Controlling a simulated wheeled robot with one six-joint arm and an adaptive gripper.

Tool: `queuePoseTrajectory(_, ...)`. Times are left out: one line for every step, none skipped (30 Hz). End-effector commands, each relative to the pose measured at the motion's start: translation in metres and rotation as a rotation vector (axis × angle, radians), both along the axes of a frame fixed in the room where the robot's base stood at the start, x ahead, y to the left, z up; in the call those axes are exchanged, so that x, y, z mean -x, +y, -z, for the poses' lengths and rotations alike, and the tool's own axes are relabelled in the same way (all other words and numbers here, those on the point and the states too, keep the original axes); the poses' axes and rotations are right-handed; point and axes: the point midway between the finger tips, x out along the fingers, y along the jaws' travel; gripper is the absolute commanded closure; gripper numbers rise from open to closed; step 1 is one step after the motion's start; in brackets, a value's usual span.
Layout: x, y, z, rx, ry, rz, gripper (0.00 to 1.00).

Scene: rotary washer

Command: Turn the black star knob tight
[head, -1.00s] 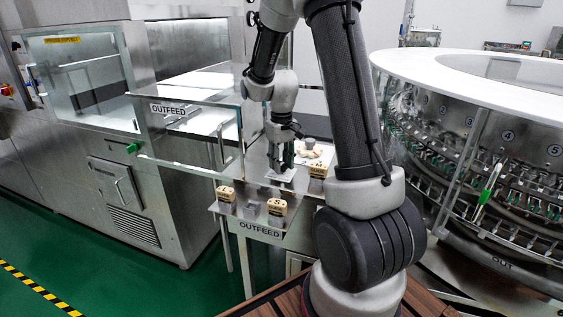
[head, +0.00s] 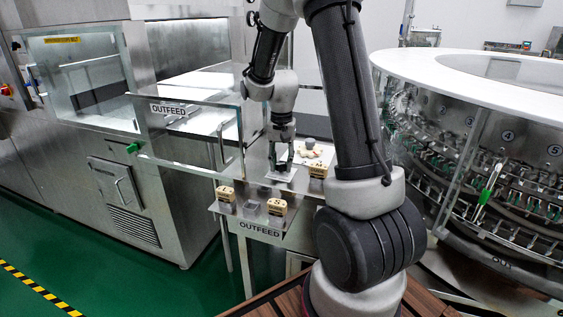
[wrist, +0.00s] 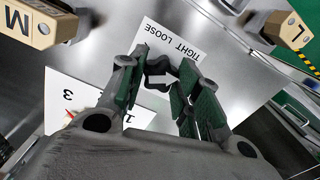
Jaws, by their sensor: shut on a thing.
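The black star knob (wrist: 160,74) shows in the wrist view between the fingertips of my gripper (wrist: 164,63). It stands at a white label (wrist: 192,40) printed TIGHT and LOOSE. Green-padded fingers are on either side of the knob, and my gripper is shut on it. The fingers and palm hide part of the knob. In the head view, my gripper (head: 281,164) points down at the white label (head: 281,176) on the steel outfeed table, and the knob is too hidden to make out.
Tan lettered blocks, M (wrist: 30,24) and L (wrist: 288,29), stand near the knob; the head view shows tan blocks (head: 225,194) too. A numbered white card (wrist: 85,100) lies close by. A glass outfeed door (head: 190,130) is left, and the rotary washer (head: 470,150) right.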

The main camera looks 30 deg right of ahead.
Motion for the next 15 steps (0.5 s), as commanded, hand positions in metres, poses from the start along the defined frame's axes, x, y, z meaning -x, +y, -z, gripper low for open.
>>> queuePoseTrajectory(-0.0010, -0.0003, -0.0008, 0.001, -0.003, 0.008, 0.91)
queuePoseTrajectory(-0.0010, -0.0003, -0.0008, 0.001, -0.003, 0.013, 0.91)
queuePoseTrajectory(-0.0010, -0.0003, -0.0008, 0.001, -0.003, 0.018, 0.91)
queuePoseTrajectory(-0.0010, -0.0003, -0.0008, 0.001, -0.003, 0.022, 0.91)
queuePoseTrajectory(-0.0011, -0.0002, -0.0008, 0.001, -0.003, 0.024, 0.91)
queuePoseTrajectory(-0.0011, -0.0002, -0.0008, 0.001, -0.003, 0.027, 0.91)
queuePoseTrajectory(-0.0010, -0.0003, -0.0008, 0.001, -0.003, 0.029, 0.91)
queuePoseTrajectory(-0.0011, -0.0002, -0.0008, 0.001, -0.003, 0.029, 0.91)
queuePoseTrajectory(-0.0011, -0.0002, -0.0008, 0.000, -0.004, 0.030, 0.91)
queuePoseTrajectory(-0.0011, -0.0002, -0.0008, 0.000, -0.004, 0.030, 0.91)
queuePoseTrajectory(-0.0011, -0.0002, -0.0008, 0.000, -0.004, 0.030, 0.91)
queuePoseTrajectory(-0.0011, -0.0002, -0.0008, 0.000, -0.004, 0.030, 0.91)
queuePoseTrajectory(-0.0011, -0.0002, -0.0008, 0.000, -0.004, 0.030, 0.91)
queuePoseTrajectory(-0.0011, -0.0002, -0.0008, 0.000, -0.004, 0.030, 0.91)
queuePoseTrajectory(-0.0011, -0.0002, -0.0008, 0.000, -0.004, 0.030, 0.91)
